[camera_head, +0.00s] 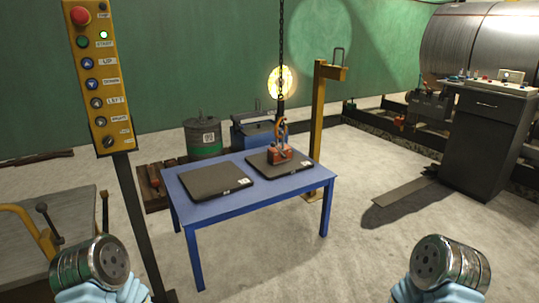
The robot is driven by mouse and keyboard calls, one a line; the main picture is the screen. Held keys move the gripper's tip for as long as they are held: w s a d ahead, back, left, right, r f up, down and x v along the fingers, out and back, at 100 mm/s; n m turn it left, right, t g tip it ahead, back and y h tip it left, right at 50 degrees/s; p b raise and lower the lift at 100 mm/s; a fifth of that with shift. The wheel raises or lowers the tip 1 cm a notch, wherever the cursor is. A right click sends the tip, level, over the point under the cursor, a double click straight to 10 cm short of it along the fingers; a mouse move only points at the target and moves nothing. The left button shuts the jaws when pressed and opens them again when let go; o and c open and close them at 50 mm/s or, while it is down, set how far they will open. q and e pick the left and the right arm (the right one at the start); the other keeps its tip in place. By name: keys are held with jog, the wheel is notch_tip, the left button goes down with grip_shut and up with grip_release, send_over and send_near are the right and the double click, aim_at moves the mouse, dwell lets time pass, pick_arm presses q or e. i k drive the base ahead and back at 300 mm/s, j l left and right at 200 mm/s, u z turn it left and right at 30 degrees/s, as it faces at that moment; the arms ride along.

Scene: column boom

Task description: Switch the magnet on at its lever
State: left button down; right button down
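A small red-orange magnet (281,155) sits on the right one of two dark flat plates (275,165) on the blue table (245,199). An orange hook (281,128) on a hanging black chain (281,50) is directly above the magnet and appears to meet its top. The magnet's lever is too small to make out, so its position cannot be told. Metallic round parts of my two arms show at the lower left and lower right, well in front of the table. No gripper fingers show in this view.
A yellow control pendant (98,75) with labelled buttons stands on a dark post at left. A yellow post (319,115) rises behind the table. A grey cart (35,230) is at lower left. A dark cabinet (485,140) stands at right. The floor before the table is clear.

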aim_at(274, 144)
jog(key=i+u, duration=0.25)
jog(key=i, duration=0.15)
jog(key=i+l+u, duration=0.1)
jog(key=i+u, duration=0.15)
jog(key=i, duration=0.15)
jog(key=i+l+u, duration=0.3)
jog(key=i+j, duration=0.1)
